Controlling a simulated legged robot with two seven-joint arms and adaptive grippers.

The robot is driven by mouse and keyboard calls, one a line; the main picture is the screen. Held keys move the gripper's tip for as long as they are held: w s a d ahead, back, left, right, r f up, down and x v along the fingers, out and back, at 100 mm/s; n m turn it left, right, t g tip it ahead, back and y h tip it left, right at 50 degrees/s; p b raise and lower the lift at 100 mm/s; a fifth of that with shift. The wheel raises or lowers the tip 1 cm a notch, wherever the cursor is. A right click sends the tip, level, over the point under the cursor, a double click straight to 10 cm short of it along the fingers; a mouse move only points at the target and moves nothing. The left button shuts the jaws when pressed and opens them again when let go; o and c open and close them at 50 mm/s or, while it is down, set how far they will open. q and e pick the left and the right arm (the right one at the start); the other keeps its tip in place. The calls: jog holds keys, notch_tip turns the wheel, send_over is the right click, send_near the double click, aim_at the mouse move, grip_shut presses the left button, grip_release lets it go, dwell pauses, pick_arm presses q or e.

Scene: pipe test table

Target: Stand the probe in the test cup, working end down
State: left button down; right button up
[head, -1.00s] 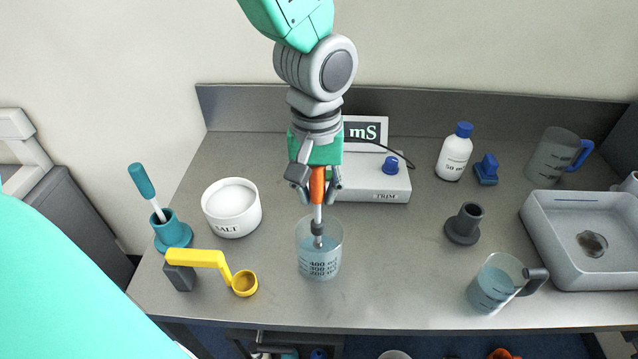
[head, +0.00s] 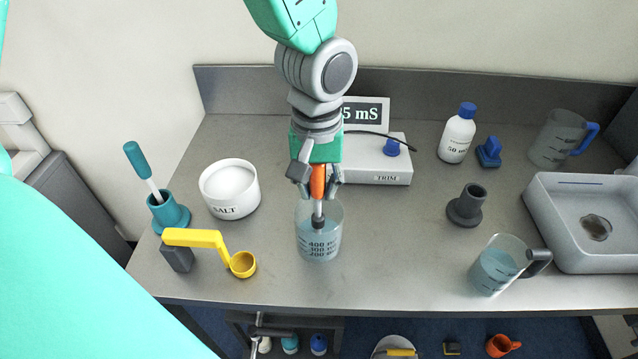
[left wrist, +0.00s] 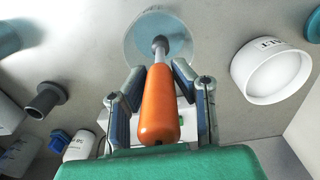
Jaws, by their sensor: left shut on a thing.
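The probe (head: 317,181) has an orange handle, a thin light shaft and a dark working end that points down. My left gripper (head: 319,192) is shut on the handle. It holds the probe nearly upright over the test cup (head: 331,238), a clear graduated beaker with bluish liquid. The shaft and dark end show within the cup's outline, close to the liquid; I cannot tell whether the end touches it. In the left wrist view, the orange handle (left wrist: 159,105) lies between the fingers and the dark end points into the round cup (left wrist: 133,42). My right gripper is not in view.
A white salt pot (head: 229,190) and a yellow scoop (head: 205,238) on a dark block stand left of the cup. The meter box (head: 372,165) is behind it. A dark stand (head: 466,207), a jug (head: 497,266) and a grey basin (head: 585,263) are on the right.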

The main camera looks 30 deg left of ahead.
pick_arm(q)
jog(key=shift+d+f, duration=0.2)
jog(key=shift+d, duration=0.05)
jog(key=shift+a+f, duration=0.15)
jog(key=shift+f, duration=0.15)
jog(key=c, duration=1.3)
grip_release()
jog(key=shift+o, duration=0.2)
jog(key=shift+r, duration=0.1)
jog(key=shift+w+r, duration=0.1)
jog(key=shift+r, duration=0.2)
notch_tip(320, 180, up, 11)
jog(key=shift+r, duration=0.1)
